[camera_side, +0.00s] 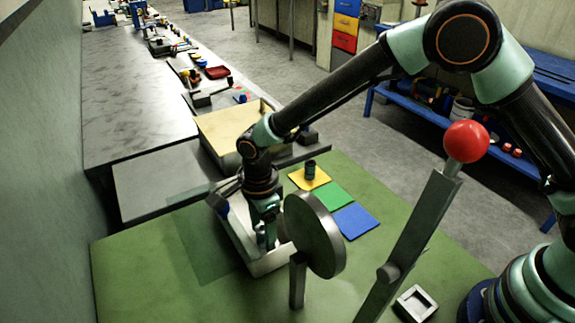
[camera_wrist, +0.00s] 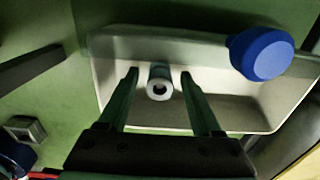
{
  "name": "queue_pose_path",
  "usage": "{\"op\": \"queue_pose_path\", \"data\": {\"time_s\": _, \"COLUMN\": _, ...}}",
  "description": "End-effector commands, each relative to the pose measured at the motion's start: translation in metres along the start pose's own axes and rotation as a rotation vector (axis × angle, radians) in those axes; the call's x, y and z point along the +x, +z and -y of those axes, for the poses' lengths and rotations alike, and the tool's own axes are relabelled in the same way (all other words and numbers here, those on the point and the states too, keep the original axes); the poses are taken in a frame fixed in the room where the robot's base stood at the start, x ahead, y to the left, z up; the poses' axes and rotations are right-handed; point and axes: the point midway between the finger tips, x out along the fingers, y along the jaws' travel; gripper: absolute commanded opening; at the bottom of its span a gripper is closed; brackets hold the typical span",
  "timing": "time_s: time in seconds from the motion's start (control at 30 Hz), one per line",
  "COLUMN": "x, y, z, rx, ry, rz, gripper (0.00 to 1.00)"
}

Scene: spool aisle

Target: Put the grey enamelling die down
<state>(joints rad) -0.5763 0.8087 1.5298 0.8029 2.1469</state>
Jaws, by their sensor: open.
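A small grey cylinder with a dark hole in its end (camera_wrist: 160,73), which looks like the enamelling die, is in the pale tray (camera_wrist: 110,97), near its far wall in the wrist view. My gripper (camera_wrist: 159,79) is open, with one finger on each side of the cylinder and a visible gap to both. In the side view my gripper (camera_side: 264,238) reaches down into the tray (camera_side: 272,264). The disc and my fingers hide most of the cylinder there. I cannot tell exactly how its base meets the tray floor.
A round grey disc on a post (camera_side: 314,234) and a red-knobbed lever (camera_side: 420,235) stand close in front. A blue knob (camera_wrist: 262,54) overlaps the tray's edge. A dark cylinder (camera_side: 310,170) stands on a yellow square; green (camera_side: 333,197) and blue (camera_side: 356,221) squares are bare.

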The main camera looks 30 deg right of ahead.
Motion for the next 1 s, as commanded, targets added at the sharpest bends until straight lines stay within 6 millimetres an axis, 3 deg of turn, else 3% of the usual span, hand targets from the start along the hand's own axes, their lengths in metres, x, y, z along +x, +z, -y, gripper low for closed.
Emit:
{"op": "queue_pose_path", "data": {"time_s": 0.5, "x": -0.093, "y": 0.001, "z": 0.001, "rx": 0.000, "ry": -0.004, "rz": 0.003, "gripper": 0.66}}
{"op": "queue_pose_path", "data": {"time_s": 0.77, "x": -0.119, "y": -0.001, "z": 0.000, "rx": -0.003, "ry": -0.002, "rz": 0.001, "gripper": 0.66}}
{"op": "queue_pose_path", "data": {"time_s": 0.87, "x": -0.130, "y": -0.010, "z": 0.002, "rx": -0.040, "ry": -0.015, "rz": 0.009, "gripper": 0.66}}
{"op": "queue_pose_path", "data": {"time_s": 1.0, "x": -0.160, "y": -0.044, "z": 0.002, "rx": -0.199, "ry": -0.067, "rz": 0.028, "gripper": 0.66}}
